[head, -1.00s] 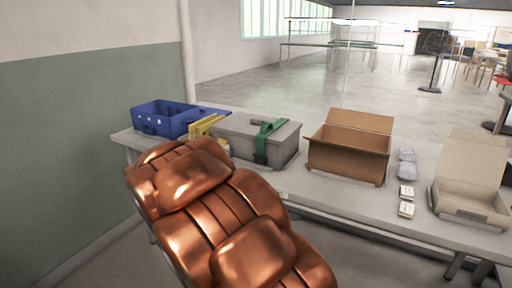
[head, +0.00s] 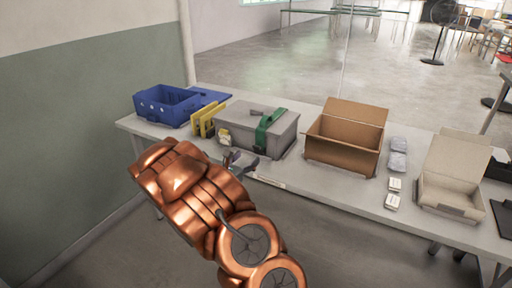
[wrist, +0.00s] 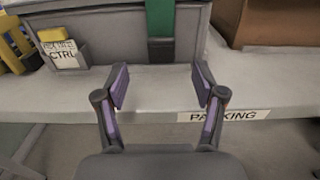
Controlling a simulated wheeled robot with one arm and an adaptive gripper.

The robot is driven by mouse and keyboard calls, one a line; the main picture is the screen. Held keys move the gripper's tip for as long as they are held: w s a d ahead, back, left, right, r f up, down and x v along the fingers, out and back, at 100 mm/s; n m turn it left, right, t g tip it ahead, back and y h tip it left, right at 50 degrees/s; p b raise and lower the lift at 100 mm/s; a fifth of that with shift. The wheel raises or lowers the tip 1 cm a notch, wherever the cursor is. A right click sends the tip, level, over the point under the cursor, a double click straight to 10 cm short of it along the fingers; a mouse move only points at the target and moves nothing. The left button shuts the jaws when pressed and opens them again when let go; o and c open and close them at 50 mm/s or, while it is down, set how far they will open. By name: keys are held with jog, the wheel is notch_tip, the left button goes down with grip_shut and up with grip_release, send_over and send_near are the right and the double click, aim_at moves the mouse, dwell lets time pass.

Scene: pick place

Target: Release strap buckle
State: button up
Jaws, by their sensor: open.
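A grey case (head: 236,126) with a top handle stands on the table, and a green strap (head: 265,130) runs over its lid and down its front. The strap also shows in the wrist view (wrist: 161,30), hanging down the case front. My gripper (head: 243,163) is at the table's front edge, in front of the case. In the wrist view my gripper (wrist: 160,88) is open and empty, with its fingers apart below the strap's lower end and not touching it.
A blue bin (head: 168,105) and yellow pieces (head: 205,121) stand left of the case. A small holder has a CTRL label (wrist: 62,55). An open cardboard box (head: 343,140), small white boxes (head: 392,194) and an open pale carton (head: 452,180) stand to the right.

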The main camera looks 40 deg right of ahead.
aim_at(257, 149)
jog(key=shift+p+x, duration=0.35)
jog(key=shift+x, duration=3.25)
jog(key=shift+s, duration=0.1)
jog(key=c, duration=1.1)
jog(key=shift+a+f+h+b, duration=0.15)
jog(key=shift+f+h+b, duration=0.15)
jog(key=shift+b, duration=0.35)
jog(key=shift+s+a+f+t+h+b, duration=0.15)
jog(key=shift+f+t+h+b, duration=0.2)
jog(key=shift+h+b, duration=0.6)
jog(key=shift+a+f+t+h+b, duration=0.15)
jog(key=shift+a+t+h+b, duration=0.1)
jog(key=shift+h+b, duration=0.55)
jog(key=shift+a+f+t+h+b, duration=0.15)
jog(key=shift+t+h+b, duration=0.05)
jog(key=shift+h+b, duration=0.55)
jog(key=shift+r, duration=0.1)
